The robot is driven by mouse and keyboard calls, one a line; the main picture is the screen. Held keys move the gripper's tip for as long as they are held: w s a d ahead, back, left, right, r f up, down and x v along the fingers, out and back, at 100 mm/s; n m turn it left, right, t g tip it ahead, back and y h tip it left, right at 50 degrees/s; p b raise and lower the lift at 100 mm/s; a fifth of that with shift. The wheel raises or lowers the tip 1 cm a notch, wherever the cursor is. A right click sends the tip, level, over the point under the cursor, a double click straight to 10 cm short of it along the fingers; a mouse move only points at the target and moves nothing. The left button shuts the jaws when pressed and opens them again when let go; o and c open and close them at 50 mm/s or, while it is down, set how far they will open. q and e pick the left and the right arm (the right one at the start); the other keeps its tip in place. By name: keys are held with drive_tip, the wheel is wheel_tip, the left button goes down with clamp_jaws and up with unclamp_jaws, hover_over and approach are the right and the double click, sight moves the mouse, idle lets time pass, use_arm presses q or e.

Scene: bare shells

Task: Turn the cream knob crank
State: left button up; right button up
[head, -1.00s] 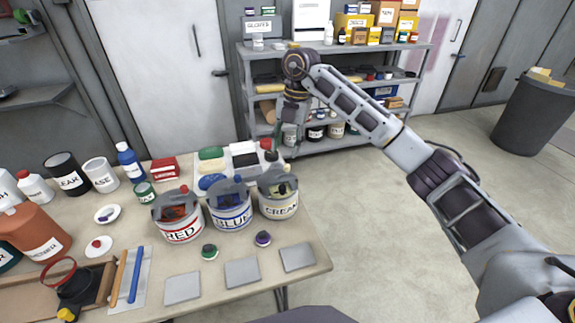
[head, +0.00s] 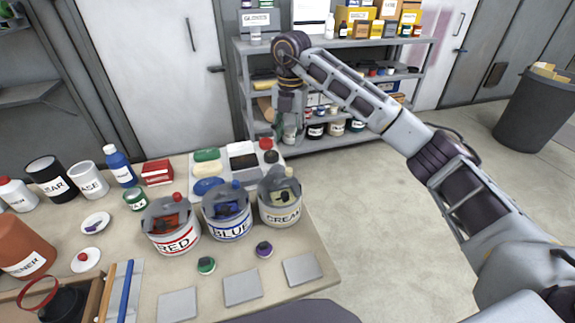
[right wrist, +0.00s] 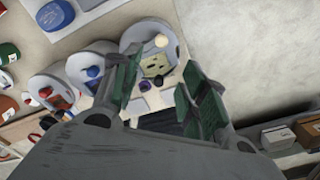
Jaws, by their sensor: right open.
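The cream can (head: 280,215), labelled CREAM, stands upright at the right end of a row of cans on the table. On its grey lid is a crank with a cream knob (head: 289,171), which also shows in the right wrist view (right wrist: 161,40). My right gripper (head: 284,130) hangs above and behind the can in the head view, apart from the knob. In the right wrist view its green-padded fingers (right wrist: 165,85) are spread, with the cream lid seen beyond and between them. The gripper is empty. My left gripper is not in view.
The blue can (head: 228,215) and red can (head: 171,230), with similar cranks, stand left of the cream can. A white tray (head: 222,172) with coloured pieces lies behind. Grey tiles (head: 302,269) lie in front. A shelf (head: 340,142) stands behind; floor to the right is clear.

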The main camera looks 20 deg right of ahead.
sight(289, 169)
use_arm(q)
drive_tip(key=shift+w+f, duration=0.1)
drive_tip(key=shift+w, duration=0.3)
use_arm(e)
drive_tip(key=shift+w+d, duration=0.1)
drive_tip(key=shift+w, duration=0.2)
drive_tip(key=shift+s+r, duration=0.1)
drive_tip(key=shift+f, duration=6.95)
clamp_jaws()
